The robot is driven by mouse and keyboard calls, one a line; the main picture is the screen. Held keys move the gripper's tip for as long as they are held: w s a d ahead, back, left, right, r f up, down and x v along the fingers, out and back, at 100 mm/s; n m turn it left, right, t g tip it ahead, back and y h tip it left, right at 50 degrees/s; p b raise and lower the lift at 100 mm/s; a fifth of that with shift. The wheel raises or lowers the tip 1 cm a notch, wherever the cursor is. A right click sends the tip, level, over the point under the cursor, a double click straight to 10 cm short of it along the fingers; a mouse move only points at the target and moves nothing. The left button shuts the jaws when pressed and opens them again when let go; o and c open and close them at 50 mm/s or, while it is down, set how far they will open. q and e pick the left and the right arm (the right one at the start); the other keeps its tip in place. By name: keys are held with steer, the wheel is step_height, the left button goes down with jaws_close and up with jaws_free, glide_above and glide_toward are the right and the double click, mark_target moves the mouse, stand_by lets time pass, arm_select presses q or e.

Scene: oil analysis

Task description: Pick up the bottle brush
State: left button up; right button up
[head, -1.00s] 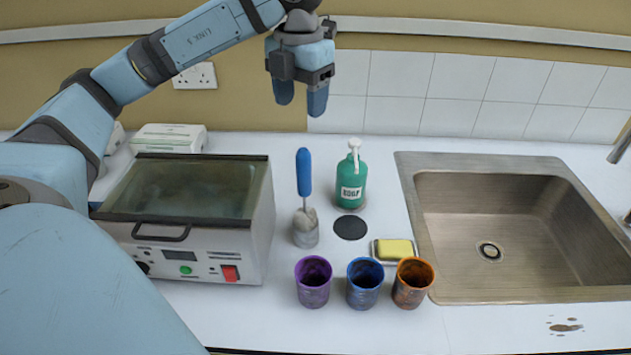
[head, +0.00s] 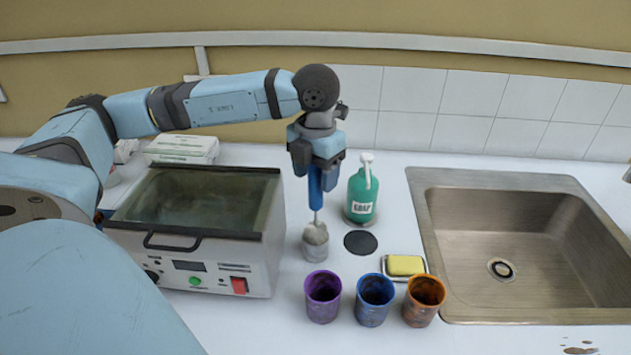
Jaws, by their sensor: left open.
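The bottle brush (head: 315,235) stands upright in a small grey holder (head: 315,249), its blue handle pointing up and its pale bristle head low in the holder. My left gripper (head: 319,178) points straight down over the brush, and its fingers are at the blue handle. The jaws are open, and the fingers hide the upper part of the handle. I cannot tell whether a finger touches it. My right gripper is not in view.
A grey water bath (head: 248,255) stands close left of the brush. A green soap bottle (head: 362,195) and a black disc (head: 361,242) are at the right. Purple (head: 323,297), blue (head: 375,300) and orange (head: 423,301) cups stand in front, near a yellow sponge (head: 405,265). The sink (head: 440,309) is further right.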

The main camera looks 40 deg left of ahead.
arm_select(q)
steer(key=c, duration=1)
steer(key=shift+r, duration=0.1)
